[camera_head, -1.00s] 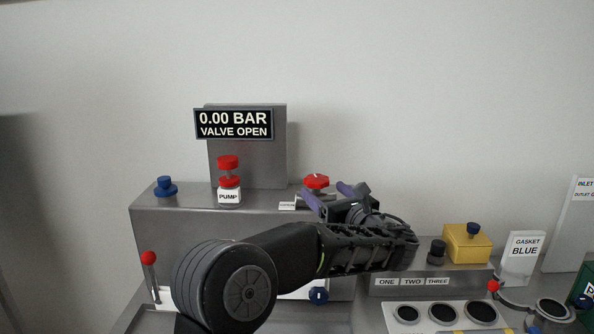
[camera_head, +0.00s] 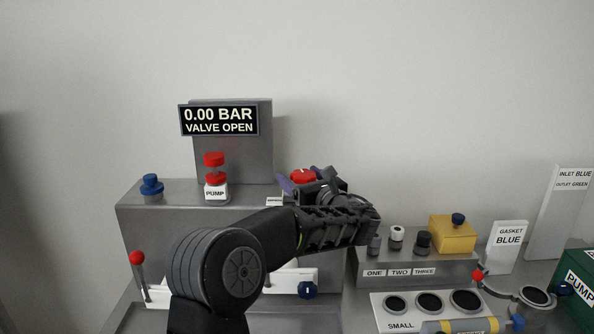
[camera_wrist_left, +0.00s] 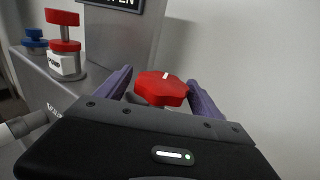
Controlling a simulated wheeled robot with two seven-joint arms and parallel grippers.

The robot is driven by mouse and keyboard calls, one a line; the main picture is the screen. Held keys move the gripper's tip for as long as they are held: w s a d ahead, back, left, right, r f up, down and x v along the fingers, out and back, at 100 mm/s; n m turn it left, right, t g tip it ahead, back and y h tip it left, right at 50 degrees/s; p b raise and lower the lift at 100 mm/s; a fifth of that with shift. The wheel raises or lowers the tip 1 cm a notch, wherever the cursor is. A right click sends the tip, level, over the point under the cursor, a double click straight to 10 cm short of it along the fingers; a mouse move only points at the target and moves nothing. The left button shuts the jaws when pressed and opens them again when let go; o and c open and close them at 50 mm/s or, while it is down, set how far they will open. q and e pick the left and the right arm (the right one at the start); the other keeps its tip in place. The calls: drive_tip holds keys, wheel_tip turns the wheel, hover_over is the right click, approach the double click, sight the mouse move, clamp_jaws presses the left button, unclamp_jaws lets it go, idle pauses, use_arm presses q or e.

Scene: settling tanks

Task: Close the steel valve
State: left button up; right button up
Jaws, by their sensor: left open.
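The valve's red hand knob (camera_head: 303,176), with a white mark on top, sits at the right end of the steel housing (camera_head: 150,222). My left gripper (camera_head: 300,180) is at the knob, its purple fingers open. In the left wrist view the knob (camera_wrist_left: 161,88) is between the two fingers, with small gaps seeming to show at its sides. The gripper and wrist hide the valve's body. The display (camera_head: 219,121) reads 0.00 BAR, VALVE OPEN. My right gripper is not in view.
A red pump button (camera_head: 214,160) and a blue knob (camera_head: 151,185) stand on the housing to the left. A red-tipped lever (camera_head: 138,264) is at the front left. To the right are a yellow box (camera_head: 452,235) and a gasket sign (camera_head: 507,242).

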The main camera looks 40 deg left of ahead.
use_arm(q)
drive_tip(key=shift+x, duration=1)
drive_tip(key=shift+c, duration=0.5)
drive_tip(key=c, duration=1.3)
drive_tip(key=m+t+h+b, duration=0.1)
drive_tip(key=b, duration=0.1)
drive_tip(key=m+t+h+b, duration=0.1)
drive_tip(key=t+b, duration=0.1)
drive_tip(key=shift+w+d+f+m, duration=0.15)
drive_tip(key=shift+w+d+m, duration=0.05)
drive_tip(key=shift+w+m, duration=0.1)
drive_tip(key=shift+t+h, duration=0.3)
drive_tip(key=shift+t, duration=0.2)
drive_tip(key=shift+w+d+r+m, duration=0.1)
drive_tip(key=shift+r+m, duration=0.15)
drive_tip(key=shift+m, duration=0.05)
drive_tip(key=o, duration=1.4)
